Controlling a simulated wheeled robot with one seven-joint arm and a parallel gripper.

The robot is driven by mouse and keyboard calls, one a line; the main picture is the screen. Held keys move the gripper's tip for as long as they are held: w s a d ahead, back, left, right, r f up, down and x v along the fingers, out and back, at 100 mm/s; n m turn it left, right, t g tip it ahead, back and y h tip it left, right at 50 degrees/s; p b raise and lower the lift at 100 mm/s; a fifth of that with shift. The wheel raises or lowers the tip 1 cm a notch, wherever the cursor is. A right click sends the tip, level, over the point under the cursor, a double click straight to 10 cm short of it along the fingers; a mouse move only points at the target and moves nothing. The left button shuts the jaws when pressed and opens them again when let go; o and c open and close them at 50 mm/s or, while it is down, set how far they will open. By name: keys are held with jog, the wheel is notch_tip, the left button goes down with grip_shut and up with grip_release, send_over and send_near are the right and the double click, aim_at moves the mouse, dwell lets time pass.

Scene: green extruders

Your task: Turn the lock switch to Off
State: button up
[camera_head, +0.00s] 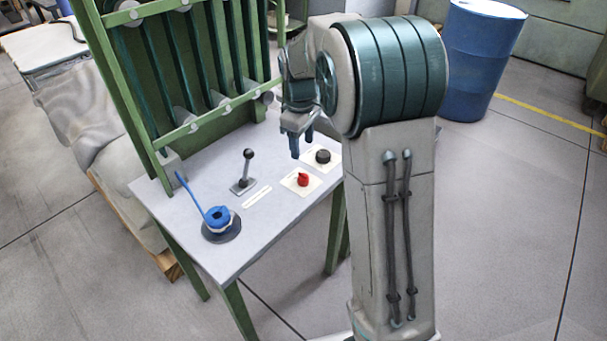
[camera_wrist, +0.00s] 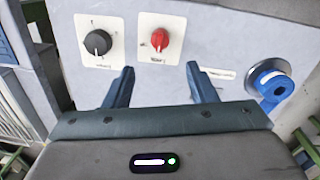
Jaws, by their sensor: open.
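Two rotary switches sit on pale square plates on the grey table top. The red switch (camera_head: 303,180) is nearer the front, and the black switch (camera_head: 322,157) is behind it to the right. In the wrist view the red switch (camera_wrist: 160,39) lies ahead of the gap between my fingers, and the black switch (camera_wrist: 97,42) is to its left. The plate lettering is too small to read, so I cannot tell which is the lock switch. My gripper (camera_head: 302,146) is above the table by the switches. It is open and empty (camera_wrist: 159,68), apart from both knobs.
A black-knobbed lever (camera_head: 247,168) stands upright left of the switches. A blue ring-shaped part with a long handle (camera_head: 218,217) sits on a dark disc near the table's front left. A green frame (camera_head: 158,160) rises at the back. A blue barrel (camera_head: 482,60) stands beyond.

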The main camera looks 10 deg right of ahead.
aim_at(303, 174)
jog(key=f, duration=1.1)
jog(key=shift+w+d+f, duration=0.2)
jog(key=shift+f, duration=0.15)
jog(key=shift+c, duration=0.2)
jog(key=c, duration=0.9)
